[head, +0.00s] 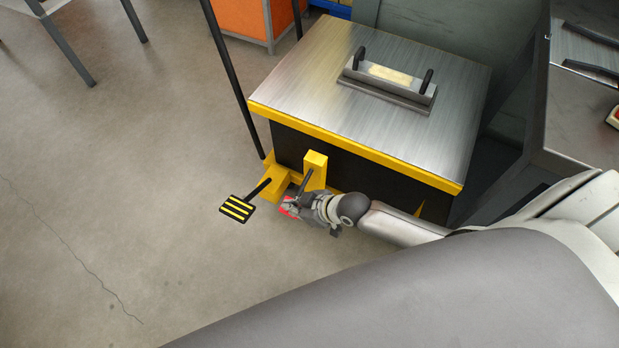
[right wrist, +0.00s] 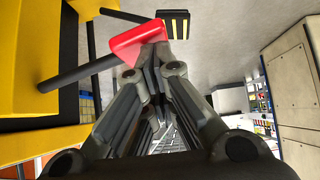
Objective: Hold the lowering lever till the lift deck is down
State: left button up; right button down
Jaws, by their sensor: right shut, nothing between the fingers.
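The lift deck (head: 330,75) is a brushed metal plate with a yellow edge, above a dark skirt. The lowering lever, a dark rod with a red end, juts from a yellow post (head: 316,170) at the lift's front. In the right wrist view its red end (right wrist: 136,41) lies against or just in front of my fingertips, and its rod (right wrist: 75,72) runs left. My right gripper (head: 287,205) is shut with nothing between its fingers, beside the red end; I cannot tell whether they touch. My left gripper is not in view.
A metal block with two black handles (head: 390,80) sits on the deck. A pedal with yellow stripes (head: 238,208) sticks out left of the lever. An orange cabinet (head: 247,18) stands behind.

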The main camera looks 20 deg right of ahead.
jog(key=v, duration=1.1)
jog(key=shift+r, duration=0.2)
jog(key=shift+a, duration=0.1)
